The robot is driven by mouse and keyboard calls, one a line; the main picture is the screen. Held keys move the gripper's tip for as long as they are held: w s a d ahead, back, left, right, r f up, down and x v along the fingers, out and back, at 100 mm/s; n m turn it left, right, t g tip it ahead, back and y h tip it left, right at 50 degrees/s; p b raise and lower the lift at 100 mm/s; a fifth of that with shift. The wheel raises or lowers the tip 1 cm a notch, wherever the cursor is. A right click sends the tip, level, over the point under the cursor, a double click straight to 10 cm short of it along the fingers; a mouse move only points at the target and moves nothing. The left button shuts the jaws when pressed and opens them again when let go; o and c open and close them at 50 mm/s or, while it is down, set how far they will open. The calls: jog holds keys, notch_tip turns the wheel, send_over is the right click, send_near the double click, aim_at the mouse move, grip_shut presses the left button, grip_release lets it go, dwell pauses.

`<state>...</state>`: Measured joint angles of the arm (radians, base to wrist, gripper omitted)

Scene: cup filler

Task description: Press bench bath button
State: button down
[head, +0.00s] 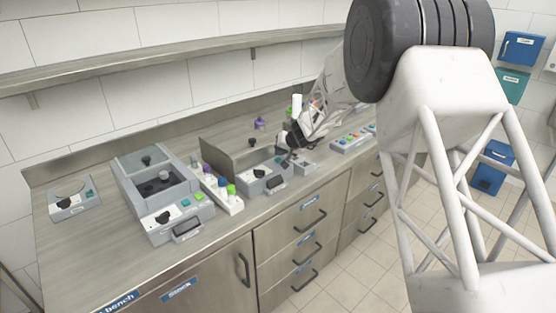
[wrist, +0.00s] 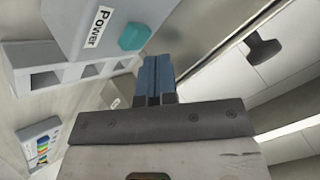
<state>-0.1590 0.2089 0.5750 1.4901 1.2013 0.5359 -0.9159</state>
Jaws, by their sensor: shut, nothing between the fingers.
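A grey device with an open dark well, which looks like the bench bath (head: 130,172), stands on the left half of the bench. In the wrist view my gripper (wrist: 152,62) is shut and empty. Just beyond its tips is a grey housing (wrist: 95,22) with a "Power" label and a teal button (wrist: 134,36). I cannot tell which device this housing belongs to.
A white rack (head: 232,207) with coloured caps stands between the bath and the smaller unit (head: 258,186). A small box (head: 62,206) sits at far left. A panel with coloured buttons (head: 350,141) lies to the right. A wall shelf (head: 130,62) runs above.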

aim_at(280, 159)
jog(key=shift+r, duration=3)
jog(key=shift+s, duration=0.1)
